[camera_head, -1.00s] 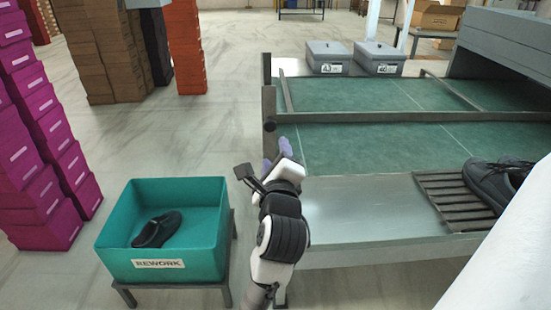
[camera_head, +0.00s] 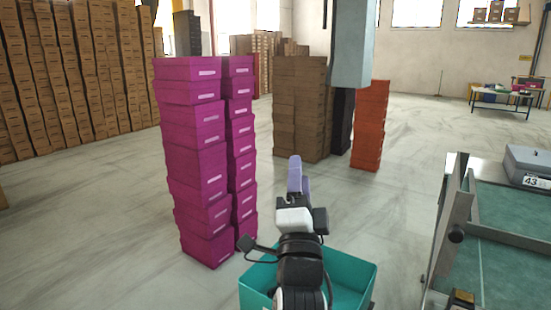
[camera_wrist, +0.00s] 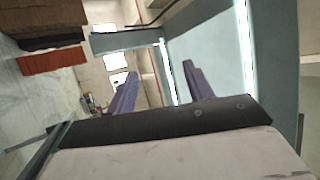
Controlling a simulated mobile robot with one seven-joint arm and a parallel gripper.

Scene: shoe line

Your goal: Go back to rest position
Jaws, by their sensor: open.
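My gripper (camera_head: 295,176) points upward in the head view, above the teal bin (camera_head: 352,270). Its two purple fingers stand apart with nothing between them in the wrist view (camera_wrist: 160,85). My arm covers much of the bin, and the shoe seen in it earlier is not visible.
Magenta box stacks (camera_head: 195,150) stand left of my arm. Brown (camera_head: 300,105) and orange (camera_head: 370,125) stacks stand farther back. The green-topped line (camera_head: 510,215) with a grey box (camera_head: 528,165) is at the right edge. Open floor (camera_head: 95,210) lies at left.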

